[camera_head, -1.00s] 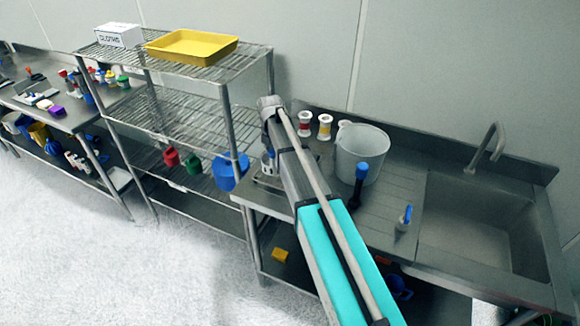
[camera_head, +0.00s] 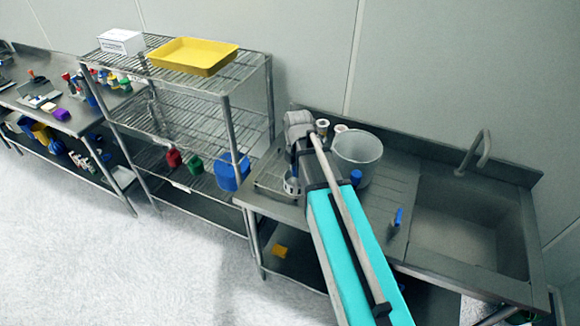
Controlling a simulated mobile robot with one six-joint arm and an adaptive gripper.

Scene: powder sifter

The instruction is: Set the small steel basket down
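A small steel, cup-like piece (camera_head: 291,186), which looks like the small steel basket, shows just left of my arm over the left end of the sink counter. Part of it is hidden behind my arm. I cannot tell whether it rests on the counter or hangs from my gripper. My gripper (camera_head: 297,168) is at the arm's far end, mostly hidden behind my own wrist; its fingers cannot be made out.
A blue-topped item (camera_head: 356,177) is close to my arm. A wire shelf (camera_head: 225,75) stands left.

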